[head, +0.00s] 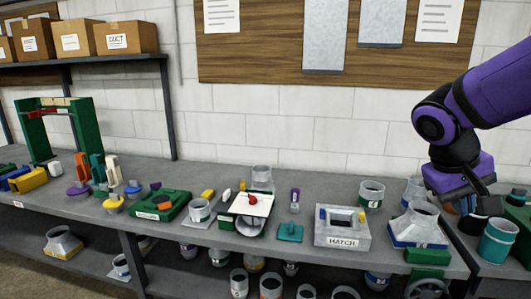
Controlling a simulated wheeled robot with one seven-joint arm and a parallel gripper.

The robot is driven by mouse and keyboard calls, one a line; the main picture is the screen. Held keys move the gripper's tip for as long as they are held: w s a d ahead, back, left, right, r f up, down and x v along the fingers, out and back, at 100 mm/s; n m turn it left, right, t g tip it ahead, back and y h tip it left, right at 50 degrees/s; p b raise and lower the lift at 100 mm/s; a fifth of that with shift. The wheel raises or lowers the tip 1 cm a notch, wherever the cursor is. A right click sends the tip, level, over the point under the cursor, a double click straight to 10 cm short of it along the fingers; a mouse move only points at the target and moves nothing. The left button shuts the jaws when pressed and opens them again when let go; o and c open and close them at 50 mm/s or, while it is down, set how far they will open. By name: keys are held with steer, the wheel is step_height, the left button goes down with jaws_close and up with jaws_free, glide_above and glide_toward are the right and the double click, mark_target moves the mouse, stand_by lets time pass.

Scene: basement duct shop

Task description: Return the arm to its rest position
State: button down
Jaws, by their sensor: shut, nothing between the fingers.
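My purple and black arm (491,95) reaches in from the right edge of the head view. It bends down to my gripper (484,203), which hangs at the right part of the bench, near the gap between two bench sections. My gripper is shut and empty. It is close above or in front of dark and teal cylinders there; I cannot tell whether it touches them. A teal cup (497,241) stands just below it, and a grey duct fitting on a blue base (418,226) stands to its left.
The grey bench (300,186) holds a HATCH box (342,227), a white panel with a red knob (251,205), a green tray (161,205) and a green frame (48,130). A shelf with cardboard boxes (126,37) is at upper left. The space above the bench's middle is clear.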

steer(key=s+a+r+n+t+y, duration=0.1)
steer(key=s+a+r+t+y, duration=0.4)
steer(key=s+a, duration=0.2)
steer(key=shift+s+a+n, duration=0.3)
steer(key=shift+s+a, duration=0.05)
steer(key=shift+a, duration=0.2)
stand_by(0.6)
